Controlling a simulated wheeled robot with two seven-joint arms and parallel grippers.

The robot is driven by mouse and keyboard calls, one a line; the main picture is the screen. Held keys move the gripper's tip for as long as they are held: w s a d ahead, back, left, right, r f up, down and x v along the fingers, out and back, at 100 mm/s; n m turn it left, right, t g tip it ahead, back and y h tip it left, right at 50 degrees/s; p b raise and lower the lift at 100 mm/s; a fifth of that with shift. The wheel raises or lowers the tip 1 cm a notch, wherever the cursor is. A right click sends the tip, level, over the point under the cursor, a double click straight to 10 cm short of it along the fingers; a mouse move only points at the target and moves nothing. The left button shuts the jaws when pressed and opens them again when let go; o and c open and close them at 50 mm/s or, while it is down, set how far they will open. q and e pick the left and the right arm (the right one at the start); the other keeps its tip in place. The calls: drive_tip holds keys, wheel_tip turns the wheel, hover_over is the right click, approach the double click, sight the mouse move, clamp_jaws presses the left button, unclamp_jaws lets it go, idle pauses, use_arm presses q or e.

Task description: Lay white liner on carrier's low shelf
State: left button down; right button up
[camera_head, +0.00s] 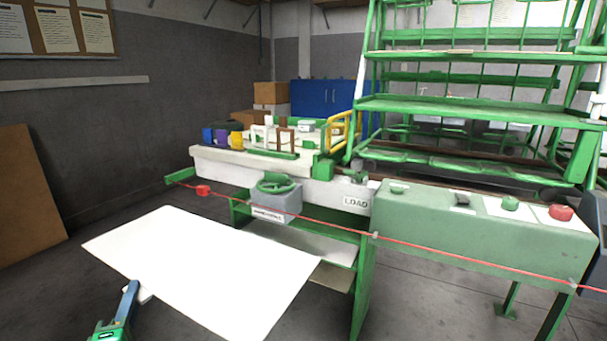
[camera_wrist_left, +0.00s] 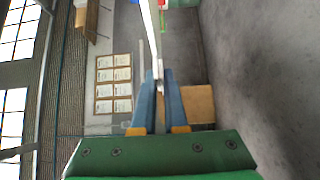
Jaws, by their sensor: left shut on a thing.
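The white liner (camera_head: 205,270) is a flat, wide sheet in the lower left of the head view, held in the air above the floor. My left gripper (camera_head: 133,290) is shut on its near left edge. In the left wrist view the blue fingers (camera_wrist_left: 159,88) pinch the liner (camera_wrist_left: 149,25), which shows there as a thin white strip, nearly edge-on. A green rack with several shelves (camera_head: 470,108), which looks like the carrier, stands at the back right. Its lowest visible shelf (camera_head: 470,163) is well apart from the liner. My right gripper is not in view.
A green-legged bench (camera_head: 362,290) with a LOAD label (camera_head: 356,202) stands just beyond the liner. A red cord (camera_head: 330,226) runs along its front. A green control box (camera_head: 480,225) with buttons is at right. A brown board (camera_head: 28,200) leans on the left wall.

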use_arm(q)
drive_tip(key=s+d+r+n+g+y, duration=0.1)
drive_tip(key=s+d+n+g+y, duration=0.5)
drive_tip(key=s+d, duration=0.55)
drive_tip(key=s+d+t, duration=0.1)
drive_tip(key=s+d, duration=0.1)
drive_tip(key=d, duration=0.5)
wheel_tip(320, 180, up, 25)
drive_tip(key=m+t+h+p, duration=0.4)
drive_tip(key=m+h+p, duration=0.1)
drive_tip(key=p, duration=2.5)
drive_tip(key=shift+w+a, duration=0.2)
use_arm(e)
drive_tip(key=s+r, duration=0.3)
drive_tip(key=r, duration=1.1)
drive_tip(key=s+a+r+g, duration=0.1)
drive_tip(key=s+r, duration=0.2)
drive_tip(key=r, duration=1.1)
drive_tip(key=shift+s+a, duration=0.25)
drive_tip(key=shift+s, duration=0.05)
use_arm(q)
drive_tip(key=shift+f, duration=0.1)
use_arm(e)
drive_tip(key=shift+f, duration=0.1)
